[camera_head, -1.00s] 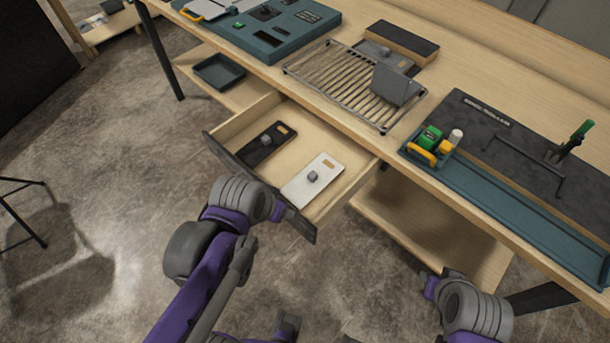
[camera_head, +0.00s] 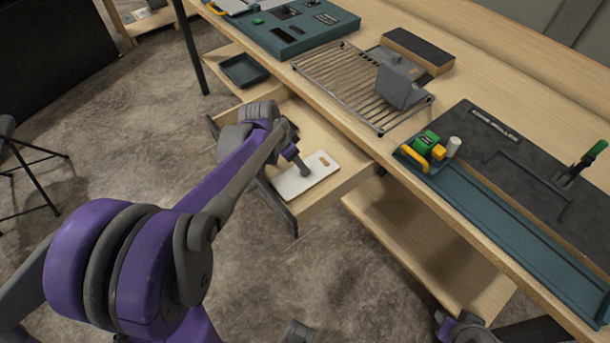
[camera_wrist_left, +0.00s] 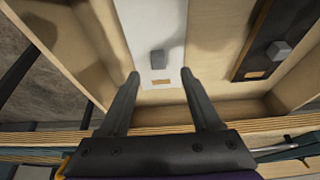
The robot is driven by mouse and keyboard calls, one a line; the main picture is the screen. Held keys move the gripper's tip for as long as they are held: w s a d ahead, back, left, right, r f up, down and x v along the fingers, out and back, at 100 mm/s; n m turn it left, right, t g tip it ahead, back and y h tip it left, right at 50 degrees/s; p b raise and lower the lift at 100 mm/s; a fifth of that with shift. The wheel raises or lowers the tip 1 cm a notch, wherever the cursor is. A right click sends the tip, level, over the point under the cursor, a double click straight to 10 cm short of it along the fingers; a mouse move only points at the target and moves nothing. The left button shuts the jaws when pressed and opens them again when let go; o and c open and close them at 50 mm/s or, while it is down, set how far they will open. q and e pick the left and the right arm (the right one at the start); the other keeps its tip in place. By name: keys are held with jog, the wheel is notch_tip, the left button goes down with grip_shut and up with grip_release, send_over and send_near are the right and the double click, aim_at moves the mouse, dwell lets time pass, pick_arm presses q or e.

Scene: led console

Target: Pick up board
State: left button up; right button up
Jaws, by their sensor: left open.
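The white board (camera_head: 296,184) lies flat in the open drawer (camera_head: 345,183). It also shows in the left wrist view (camera_wrist_left: 150,25), with a grey block-like knob (camera_wrist_left: 157,58) and a small tan slot. A dark board (camera_wrist_left: 254,42) with a similar knob lies beside it; my left arm mostly hides it in the head view. My left gripper (camera_wrist_left: 160,76) is open and empty. In the head view it (camera_head: 304,168) is over the white board, and in the wrist view its fingers point toward the knob from either side, apart from it. My right gripper cannot be made out.
The tabletop above the drawer holds a wire rack (camera_head: 345,78), a teal panel (camera_head: 285,32) and a long teal tray (camera_head: 490,222) with green and yellow parts. The drawer walls and the table edge (camera_head: 365,152) are close to my left gripper.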

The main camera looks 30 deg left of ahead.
pick_arm(q)
jog(key=x, duration=0.5)
jog(key=shift+w+d+f, duration=0.15)
jog(key=shift+d, duration=0.05)
grip_shut()
